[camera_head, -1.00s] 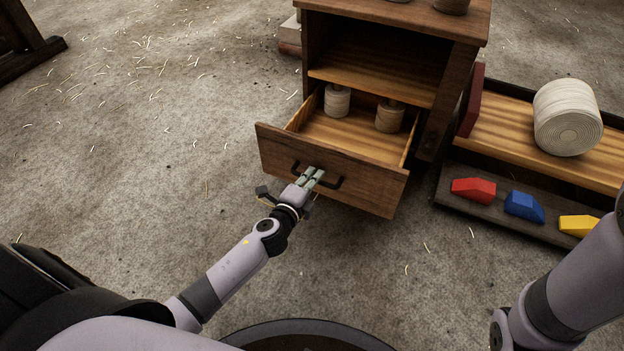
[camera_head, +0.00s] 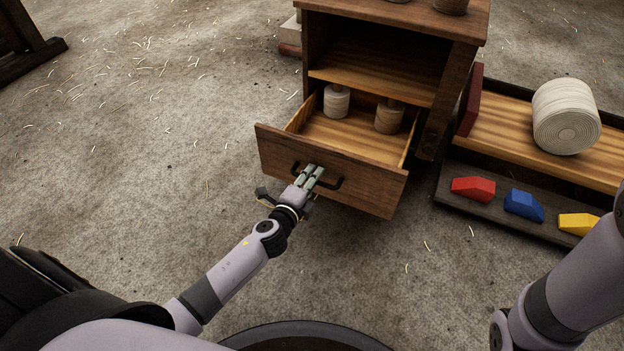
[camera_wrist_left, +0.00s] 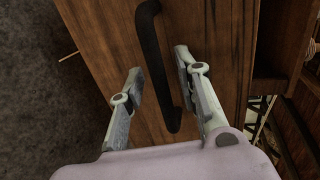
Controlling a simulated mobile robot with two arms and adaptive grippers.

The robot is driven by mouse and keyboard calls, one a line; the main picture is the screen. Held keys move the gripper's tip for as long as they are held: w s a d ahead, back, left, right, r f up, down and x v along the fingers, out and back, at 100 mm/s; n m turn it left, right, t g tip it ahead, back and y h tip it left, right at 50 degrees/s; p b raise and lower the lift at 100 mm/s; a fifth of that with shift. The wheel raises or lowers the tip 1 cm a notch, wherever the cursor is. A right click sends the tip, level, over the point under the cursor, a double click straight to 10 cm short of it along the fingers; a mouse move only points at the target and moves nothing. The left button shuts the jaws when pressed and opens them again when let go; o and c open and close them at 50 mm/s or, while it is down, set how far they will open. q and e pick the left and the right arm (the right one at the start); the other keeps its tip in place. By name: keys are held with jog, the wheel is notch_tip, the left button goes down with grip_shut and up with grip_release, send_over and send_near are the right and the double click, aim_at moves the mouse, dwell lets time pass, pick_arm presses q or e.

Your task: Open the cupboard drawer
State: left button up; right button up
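The cupboard (camera_head: 447,100) stands at the upper middle of the head view. Its wooden drawer (camera_head: 365,181) is pulled well out, showing the light inside with two spools in it. The drawer's dark bar handle (camera_head: 335,184) is on its front; it also shows in the left wrist view (camera_wrist_left: 150,45). My left gripper (camera_head: 315,173) is at the handle. In the left wrist view its fingers (camera_wrist_left: 159,64) stand apart, one on each side of the bar, with gaps visible. My right gripper is out of frame; only part of that arm shows at the right.
A low wooden rack (camera_head: 489,141) with a large rope coil (camera_head: 567,118) stands right of the cupboard. Red (camera_head: 473,189), blue (camera_head: 523,206) and yellow (camera_head: 578,224) blocks lie on its front ledge. The floor left of the drawer is clear apart from straw bits.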

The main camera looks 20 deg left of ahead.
pick_arm(q)
jog(key=v, duration=0.7)
jog(key=shift+s, duration=0.25)
dwell(0.4)
